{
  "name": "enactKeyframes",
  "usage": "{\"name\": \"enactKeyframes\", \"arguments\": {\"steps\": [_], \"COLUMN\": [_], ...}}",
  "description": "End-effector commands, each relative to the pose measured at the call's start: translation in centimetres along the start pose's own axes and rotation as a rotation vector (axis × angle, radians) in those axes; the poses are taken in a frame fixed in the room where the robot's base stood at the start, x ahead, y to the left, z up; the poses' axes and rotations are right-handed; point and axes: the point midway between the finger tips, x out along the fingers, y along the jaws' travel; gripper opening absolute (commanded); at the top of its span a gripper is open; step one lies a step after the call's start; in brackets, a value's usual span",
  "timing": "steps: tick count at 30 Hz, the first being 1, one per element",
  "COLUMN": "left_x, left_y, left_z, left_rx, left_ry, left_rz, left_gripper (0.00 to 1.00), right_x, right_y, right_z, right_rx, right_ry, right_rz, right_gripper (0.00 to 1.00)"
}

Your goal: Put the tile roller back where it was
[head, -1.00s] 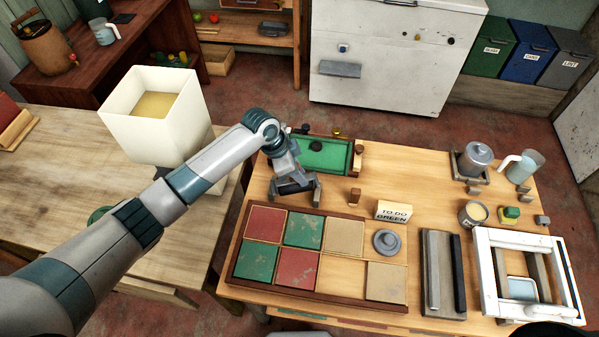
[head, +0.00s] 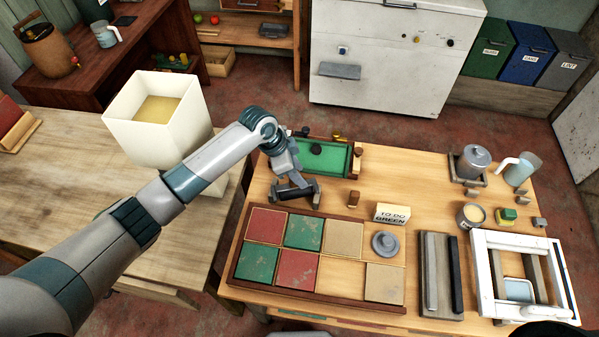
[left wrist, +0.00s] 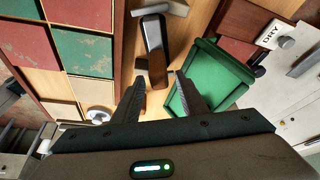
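What looks like the tile roller (left wrist: 153,36) lies on the table in the left wrist view, a dark grey body with a brown wooden handle. Its handle end lies between the fingertips of my left gripper (left wrist: 160,80), with a gap showing on both sides. In the head view my left gripper (head: 297,192) points down at the table, between the tile tray (head: 335,298) and the green tray (head: 325,158). It is open, and it mostly hides the roller there. Whether the fingers are level with the handle is hard to tell.
A small brown block (head: 353,198) and a "TO DO GREEN" sign (head: 392,213) stand right of the gripper. A grey lidded knob piece (head: 385,244) sits on the tile tray. A white hopper (head: 150,135) stands left, close behind my arm. Bare table lies right of the green tray.

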Motion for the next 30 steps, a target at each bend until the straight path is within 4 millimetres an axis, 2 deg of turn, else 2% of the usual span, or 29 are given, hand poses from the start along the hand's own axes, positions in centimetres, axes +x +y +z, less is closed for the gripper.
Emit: {"name": "enactKeyframes", "arguments": {"steps": [1,6,15,30], "left_x": [-1.1,-2.9,-5.7,-6.2], "left_y": [0.0,0.0,-0.1,0.0], "left_z": [-0.2,-0.2,-0.1,0.0], "left_rx": [0.000,-0.001,0.000,0.000], "left_ry": [0.000,0.000,0.001,0.000], "left_rz": [0.000,-0.001,-0.001,0.000], "left_gripper": [0.39,0.39,0.39,0.39], "right_x": [-1.1,-2.9,-4.8,-5.0], "right_y": [0.0,0.0,0.1,0.1], "right_z": [-0.1,-0.2,-0.4,-0.4], "right_rx": [0.000,0.000,0.000,0.000], "right_ry": [0.000,0.000,0.000,-0.001], "right_rz": [0.000,0.000,0.000,0.000], "right_gripper": [0.31,0.31,0.31,0.31]}}
